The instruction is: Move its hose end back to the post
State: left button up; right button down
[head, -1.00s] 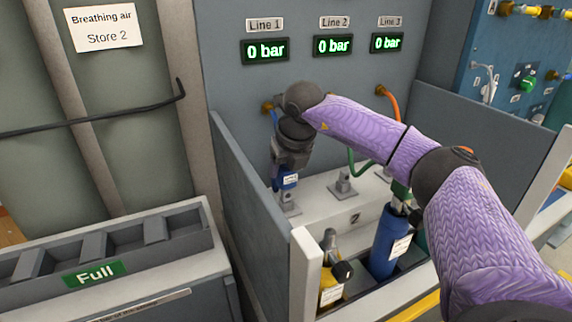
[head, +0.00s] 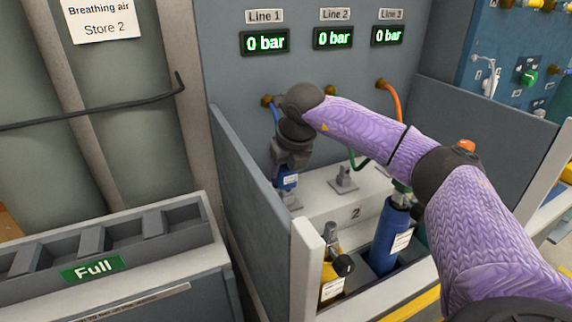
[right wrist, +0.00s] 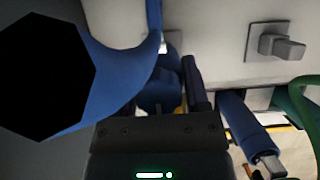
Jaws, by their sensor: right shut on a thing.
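My right gripper (head: 288,172) is shut on the blue hose end (head: 287,182), which carries a white label. The gripper points down at the left side of the bench, under the Line 1 display. The hose end is at the grey post (head: 291,201) there, just above its base. I cannot tell whether it is seated on the post or only close over it. In the right wrist view, the fingers (right wrist: 172,80) close around the blue hose end (right wrist: 160,92), and the blue hose (right wrist: 120,70) bends across the left. My left gripper is not in view.
A second post (head: 343,180) stands bare in the middle. A green hose (head: 358,160) and an orange hose (head: 393,100) hang nearby. A blue cylinder (head: 389,238) and a yellow one (head: 333,277) stand in front. A grey side panel (head: 250,210) rises close left. All displays read 0 bar.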

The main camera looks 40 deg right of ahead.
jog(key=shift+f, duration=0.3)
jog(key=shift+f+b, duration=0.5)
jog(key=shift+f, duration=0.15)
grip_release()
jog(key=p+v, duration=0.3)
jog(key=v, duration=0.7)
